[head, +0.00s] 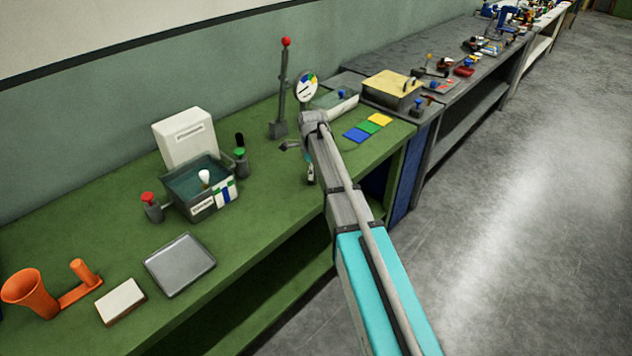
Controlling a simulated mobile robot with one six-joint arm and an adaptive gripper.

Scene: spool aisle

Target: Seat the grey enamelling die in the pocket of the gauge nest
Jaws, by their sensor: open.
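My gripper (310,176) is small in the head view, at the far end of my arm, over the front part of the green bench. It is open, and I make out nothing held in it. A small dark grey piece (289,146) shows just left of my wrist, partly hidden by it. I cannot tell whether it is the enamelling die, part of the gauge nest or something else. A round white dial with coloured sectors (307,87) stands behind my wrist, and my arm hides its foot. No pocket can be made out.
The green bench (95,215) carries a lever stand with a red knob (284,88), a teal-lined bin (212,207), a grey tray (180,264), a white block (121,302) and an orange funnel holder (30,293). Coloured squares (368,128) lie right of my wrist. The aisle floor (540,220) is clear.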

